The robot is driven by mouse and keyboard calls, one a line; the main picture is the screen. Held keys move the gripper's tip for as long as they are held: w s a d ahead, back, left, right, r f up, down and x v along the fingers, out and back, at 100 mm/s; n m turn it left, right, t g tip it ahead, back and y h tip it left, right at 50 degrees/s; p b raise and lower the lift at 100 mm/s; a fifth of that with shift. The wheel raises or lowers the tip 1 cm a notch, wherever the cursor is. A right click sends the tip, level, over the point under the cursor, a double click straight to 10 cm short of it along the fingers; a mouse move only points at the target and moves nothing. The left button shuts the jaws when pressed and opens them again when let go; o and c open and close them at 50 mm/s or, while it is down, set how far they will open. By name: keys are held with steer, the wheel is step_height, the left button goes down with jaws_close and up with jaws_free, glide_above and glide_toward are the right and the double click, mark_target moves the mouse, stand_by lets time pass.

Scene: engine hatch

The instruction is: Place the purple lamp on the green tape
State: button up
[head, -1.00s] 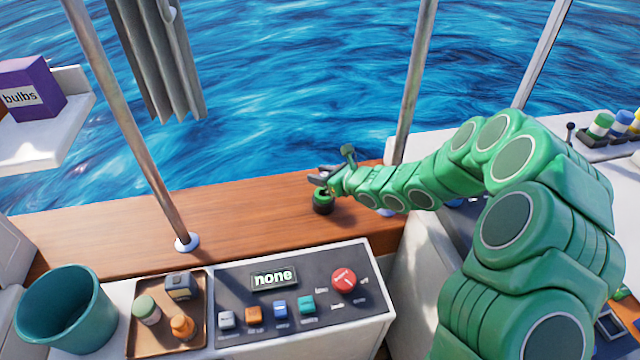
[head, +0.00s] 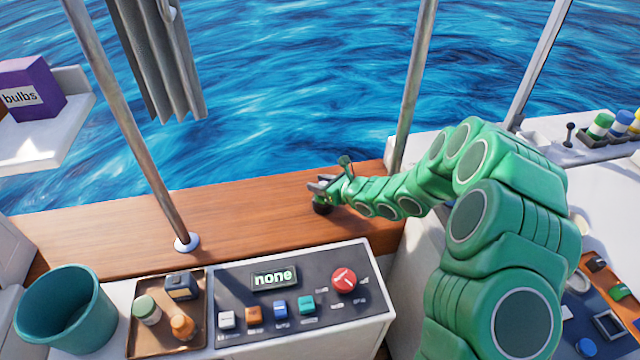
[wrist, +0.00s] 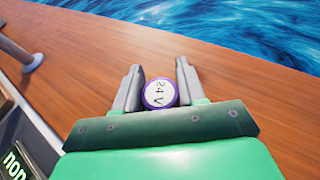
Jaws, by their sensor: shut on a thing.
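The purple lamp (wrist: 160,93) shows in the wrist view as a round white top marked "24 V" with a purple rim. It sits between the two grey fingers of my gripper (wrist: 158,78), which is shut on it. The tape is mostly covered by my gripper there and hidden in the wrist view. I cannot tell whether the lamp touches the tape.
The wooden ledge (head: 240,212) is clear to the left up to a metal post (head: 150,160); another post (head: 412,90) stands behind my arm. In front are a control panel (head: 235,299), a brown tray (head: 145,345) with several items and a teal bucket (head: 65,330). Water lies beyond.

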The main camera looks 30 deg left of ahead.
steer(key=shift+f, duration=0.1)
steer(key=o, duration=1)
steer(key=shift+o, duration=0.2)
steer(key=shift+d+r, duration=0.25)
steer(key=v, duration=1.1)
steer(key=shift+d, duration=0.25)
